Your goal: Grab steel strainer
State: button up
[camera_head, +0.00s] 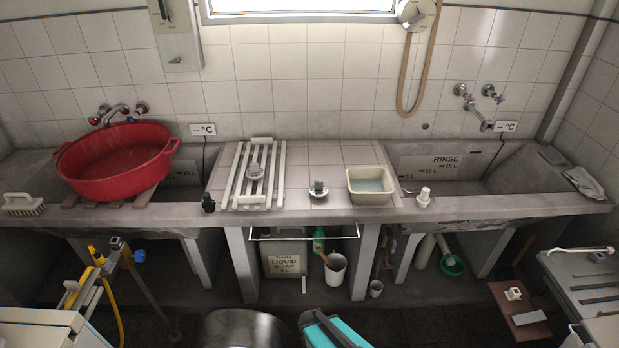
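A small round grey metal piece with a raised knob (318,190) sits on the tiled counter between the two basins, left of the cream tub. My gripper is not in view, and nothing is seen touching either piece.
A cream tub (370,186) and a white stopper-like piece (423,197) stand to the right; a black one (208,202) is at the left front edge. A red basin (117,160) fills the left sink. The slatted rack (237,180) lies on the counter.

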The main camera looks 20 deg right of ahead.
aim_at(319, 191)
jog(key=k, duration=1)
jog(key=u, duration=1.15)
jog(key=i, duration=0.3)
jog(key=u, duration=0.05)
